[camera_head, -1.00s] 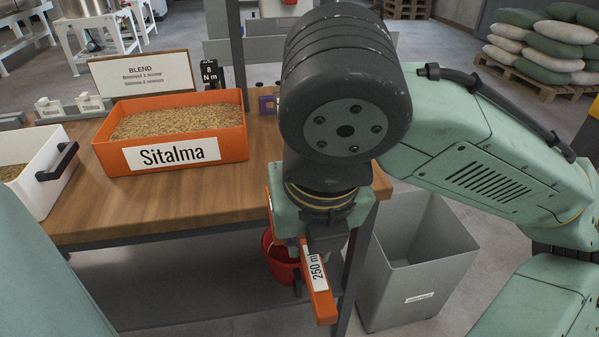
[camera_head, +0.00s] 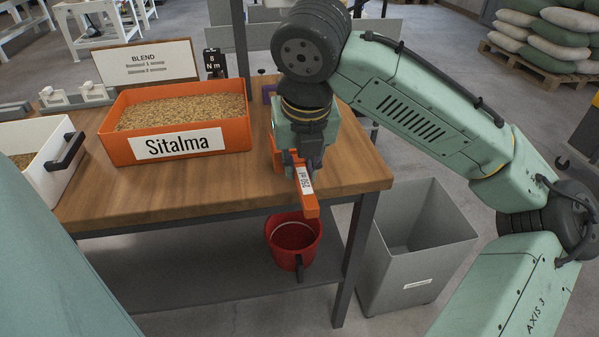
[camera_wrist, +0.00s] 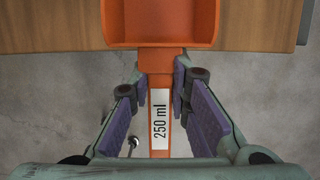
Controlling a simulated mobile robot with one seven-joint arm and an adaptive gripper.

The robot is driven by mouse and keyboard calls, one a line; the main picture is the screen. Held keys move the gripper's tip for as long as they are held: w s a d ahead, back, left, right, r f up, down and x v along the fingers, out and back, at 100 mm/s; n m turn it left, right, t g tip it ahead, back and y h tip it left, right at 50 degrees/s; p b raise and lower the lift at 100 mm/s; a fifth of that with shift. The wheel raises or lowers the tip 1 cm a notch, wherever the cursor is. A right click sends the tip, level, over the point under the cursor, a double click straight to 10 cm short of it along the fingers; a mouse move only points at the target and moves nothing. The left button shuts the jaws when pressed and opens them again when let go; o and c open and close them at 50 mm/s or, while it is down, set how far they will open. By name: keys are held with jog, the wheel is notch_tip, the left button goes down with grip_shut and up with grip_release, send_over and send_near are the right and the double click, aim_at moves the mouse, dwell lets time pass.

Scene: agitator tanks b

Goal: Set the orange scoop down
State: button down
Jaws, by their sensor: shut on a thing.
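The orange scoop has a handle (camera_head: 306,190) with a white label, which reads "250 ml" in the wrist view (camera_wrist: 160,115). My gripper (camera_head: 294,165) is shut on this handle, with a purple-lined finger on each side in the wrist view. The scoop's bowl (camera_wrist: 160,22) points away from my wrist, over the wooden bench edge. In the head view the scoop is at the bench's right part, mostly hidden behind my gripper. I cannot tell whether it touches the bench top (camera_head: 235,185).
An orange bin labelled Sitalma (camera_head: 190,142), full of grain, stands left of my gripper. A white bin (camera_head: 30,170) is further left. A BLEND card (camera_head: 146,62) stands behind. A red bucket (camera_head: 293,240) is on the lower shelf, and a grey waste bin (camera_head: 415,245) stands right of the bench.

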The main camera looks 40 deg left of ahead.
jog(key=shift+w+a, duration=0.45)
jog(key=shift+f+p, duration=0.35)
jog(key=shift+f, duration=1.45)
jog(key=shift+f, duration=0.2)
jog(key=c, duration=1.5)
grip_release()
jog(key=shift+r, duration=0.1)
jog(key=v, duration=1.2)
jog(key=shift+r, duration=0.1)
